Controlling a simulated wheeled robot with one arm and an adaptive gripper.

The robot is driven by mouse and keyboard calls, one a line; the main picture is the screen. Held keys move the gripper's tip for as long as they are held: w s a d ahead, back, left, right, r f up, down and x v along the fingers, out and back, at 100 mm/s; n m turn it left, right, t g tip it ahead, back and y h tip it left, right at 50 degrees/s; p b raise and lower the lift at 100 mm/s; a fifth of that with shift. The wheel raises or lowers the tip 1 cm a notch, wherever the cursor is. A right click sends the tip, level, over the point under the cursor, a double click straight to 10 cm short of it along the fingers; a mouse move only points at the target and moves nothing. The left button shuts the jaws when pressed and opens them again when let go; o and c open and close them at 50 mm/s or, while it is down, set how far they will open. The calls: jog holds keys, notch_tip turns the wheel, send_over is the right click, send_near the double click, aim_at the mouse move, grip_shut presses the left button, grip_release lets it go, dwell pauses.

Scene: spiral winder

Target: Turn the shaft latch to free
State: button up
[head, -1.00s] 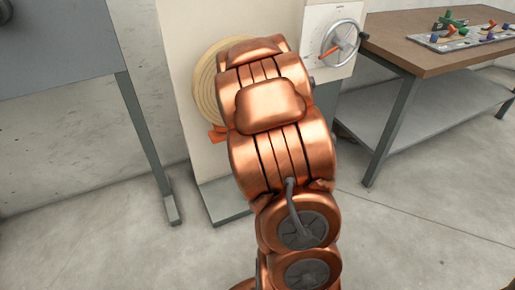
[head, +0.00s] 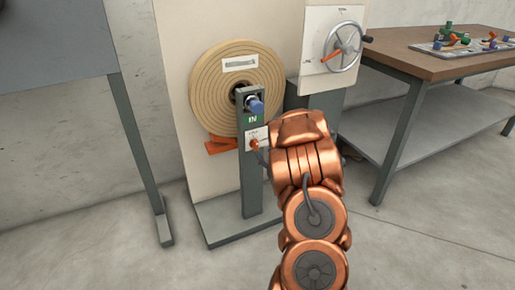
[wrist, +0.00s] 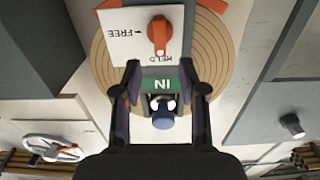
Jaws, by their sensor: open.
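The shaft latch is an orange lever (head: 255,145) on a small white plate on the grey post, under a green IN sign (head: 253,120). In the wrist view, which is upside down, the latch (wrist: 158,36) sits on the plate (wrist: 118,42) marked FREE and HELD, with its narrow end toward HELD. My gripper (wrist: 165,84) is open and empty. Its fingers appear on either side of the green sign, with the latch beyond the fingertips. In the head view, my copper arm hides most of the gripper, just right of the latch.
A blue-ended shaft (head: 256,106) sits above the sign, before a tan spiral disc (head: 208,92) on a pale panel. An orange piece (head: 221,146) is low on the disc. A handwheel (head: 342,46) and a workbench (head: 435,60) are at right.

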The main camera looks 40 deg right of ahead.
aim_at(257, 144)
jog(key=b+x, duration=0.1)
jog(key=x, duration=0.5)
jog(key=shift+w+d+b, duration=0.15)
jog(key=shift+w+b, duration=0.2)
jog(key=shift+b, duration=0.05)
grip_shut()
